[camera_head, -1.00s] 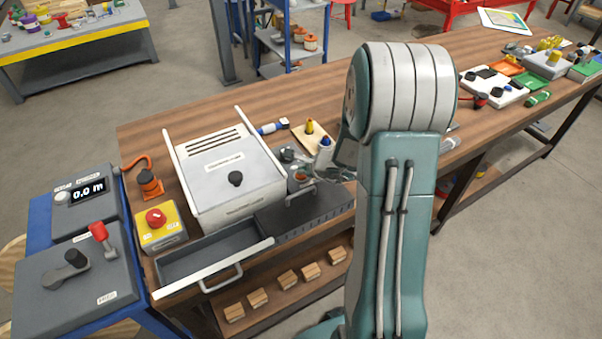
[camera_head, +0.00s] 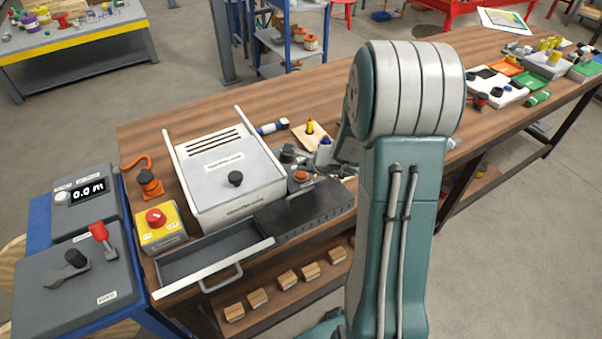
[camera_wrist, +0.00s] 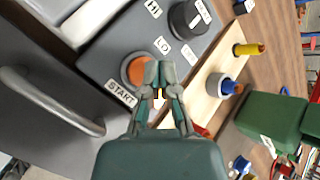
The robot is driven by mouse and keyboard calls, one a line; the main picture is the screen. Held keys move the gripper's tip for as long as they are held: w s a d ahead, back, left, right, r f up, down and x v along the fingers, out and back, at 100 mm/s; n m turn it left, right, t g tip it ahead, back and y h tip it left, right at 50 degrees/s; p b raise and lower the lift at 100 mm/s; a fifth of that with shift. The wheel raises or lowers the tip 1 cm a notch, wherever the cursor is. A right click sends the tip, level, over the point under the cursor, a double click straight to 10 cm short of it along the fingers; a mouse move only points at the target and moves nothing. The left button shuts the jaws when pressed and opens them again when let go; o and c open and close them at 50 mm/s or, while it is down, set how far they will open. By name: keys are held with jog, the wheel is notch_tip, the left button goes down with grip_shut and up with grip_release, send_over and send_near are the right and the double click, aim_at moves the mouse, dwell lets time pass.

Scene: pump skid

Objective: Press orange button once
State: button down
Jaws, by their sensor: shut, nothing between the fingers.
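The orange button (camera_wrist: 133,70) sits on a dark grey control box (camera_wrist: 110,55) beside a START label in the wrist view. In the head view the orange button (camera_head: 301,175) shows to the right of the white-lidded unit, left of my arm. My gripper (camera_wrist: 159,72) is shut and empty. Its fingertips overlap the right edge of the button in the wrist view and hide part of it. I cannot tell whether they touch it. In the head view my arm hides most of the gripper.
A black knob (camera_wrist: 187,18) with HI and LO labels is on the same box. A wooden board (camera_wrist: 205,85) with a yellow peg and a blue-and-white piece lies beside it. A green box (camera_wrist: 270,118) stands further right. A red emergency button (camera_head: 156,217) is at the left.

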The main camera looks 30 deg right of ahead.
aim_at(303, 174)
jog(key=shift+r, duration=2.55)
